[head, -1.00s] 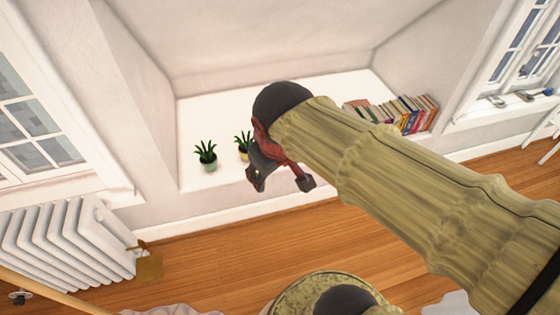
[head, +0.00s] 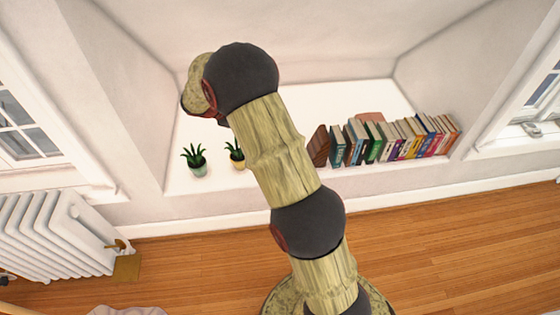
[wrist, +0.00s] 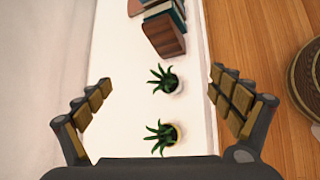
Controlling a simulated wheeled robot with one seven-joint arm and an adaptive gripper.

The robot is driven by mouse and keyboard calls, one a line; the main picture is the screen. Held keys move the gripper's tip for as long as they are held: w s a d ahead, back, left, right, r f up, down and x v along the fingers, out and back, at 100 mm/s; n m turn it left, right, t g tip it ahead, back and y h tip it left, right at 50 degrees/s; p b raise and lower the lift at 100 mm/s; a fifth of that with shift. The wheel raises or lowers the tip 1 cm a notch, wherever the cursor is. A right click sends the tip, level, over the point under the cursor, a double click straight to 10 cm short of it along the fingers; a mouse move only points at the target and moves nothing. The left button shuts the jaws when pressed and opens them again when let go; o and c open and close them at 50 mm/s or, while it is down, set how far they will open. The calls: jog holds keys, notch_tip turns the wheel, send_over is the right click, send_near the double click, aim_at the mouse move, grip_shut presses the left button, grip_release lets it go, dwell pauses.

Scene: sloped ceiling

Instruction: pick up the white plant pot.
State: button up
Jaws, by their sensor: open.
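The white plant pot (wrist: 178,88) holds a spiky green plant and stands on the white ledge, between my fingers in the wrist view. Its leaves cover much of it. In the head view my arm hides it. My gripper (wrist: 160,78) is open and empty above the ledge, with one finger on each side of the plants. In the head view the fingers are hidden behind my arm.
A yellow pot (wrist: 176,133) with a similar plant stands beside the white one; it also shows in the head view (head: 238,164). A pale green pot (head: 199,170) is further left. A row of books (head: 395,140) fills the ledge's right part. Sloped walls enclose the ledge.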

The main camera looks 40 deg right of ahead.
jog(key=w+d+f+n+h+b, duration=0.1)
jog(key=w+d+f+n, duration=0.1)
jog(key=f, duration=0.9)
jog(key=w+d+f+n+h+b, duration=0.1)
jog(key=d+f, duration=0.4)
jog(key=f, duration=0.7)
jog(key=w+d+f+n+t+h+b, duration=0.1)
jog(key=w+d+f+n+h, duration=0.1)
jog(key=f, duration=1)
jog(key=shift+w+d+n+h, duration=0.15)
jog(key=shift+w+d+n, duration=0.4)
jog(key=shift+n, duration=0.35)
jog(key=shift+w+d+n+h, duration=0.15)
jog(key=shift+w+d+n, duration=0.2)
jog(key=shift+d+n, duration=0.45)
jog(key=b+x, duration=0.3)
jog(key=x, duration=0.2)
jog(key=shift+d+f, duration=0.2)
jog(key=shift+r, duration=0.1)
jog(key=shift+c, duration=0.6)
jog(key=c, duration=1.8)
jog(key=shift+o, duration=0.2)
jog(key=shift+w+r, duration=0.1)
